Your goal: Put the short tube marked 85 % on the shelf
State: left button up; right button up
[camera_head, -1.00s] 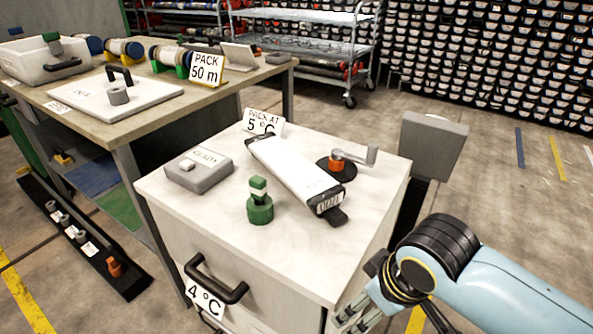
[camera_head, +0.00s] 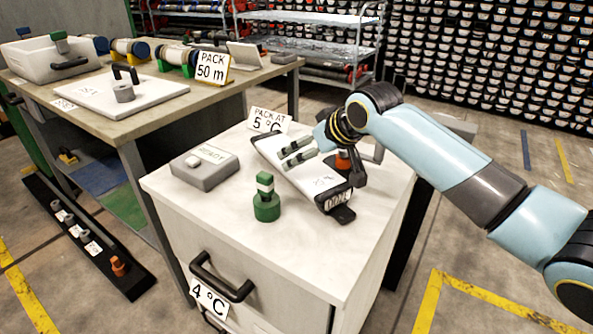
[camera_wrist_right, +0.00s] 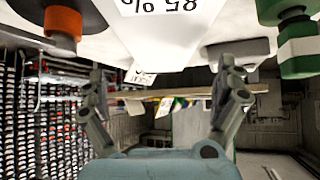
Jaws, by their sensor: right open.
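A long white flat piece with black ends (camera_head: 306,176) lies on the white cabinet top (camera_head: 215,215). In the right wrist view a white surface marked 85 % (camera_wrist_right: 165,30) appears upside down at the top; whether it is a tube I cannot tell. In the head view small, unreadable print shows on the long piece. My right gripper (camera_head: 288,156) is open and empty over the long piece, its fingers pointing left. In the wrist view its two fingers (camera_wrist_right: 165,80) are spread apart with nothing between them. My left gripper is out of view. Which thing is the shelf is unclear.
A green knobbed piece (camera_head: 266,206) and a grey READY box (camera_head: 204,168) stand on the cabinet. An orange piece (camera_head: 343,160) is partly behind my right gripper. Tubes with coloured ends (camera_head: 176,56) lie on the bench. A black floor rail (camera_head: 80,240) holds small pieces.

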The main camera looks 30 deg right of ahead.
jog(key=b+x, duration=0.1)
jog(key=x, duration=0.5)
jog(key=shift+s+a+f, duration=0.1)
jog(key=shift+a+f, duration=0.05)
jog(key=shift+c, duration=0.4)
jog(key=c, duration=1.4)
jog(key=shift+o, duration=0.2)
jog(key=shift+r, duration=0.2)
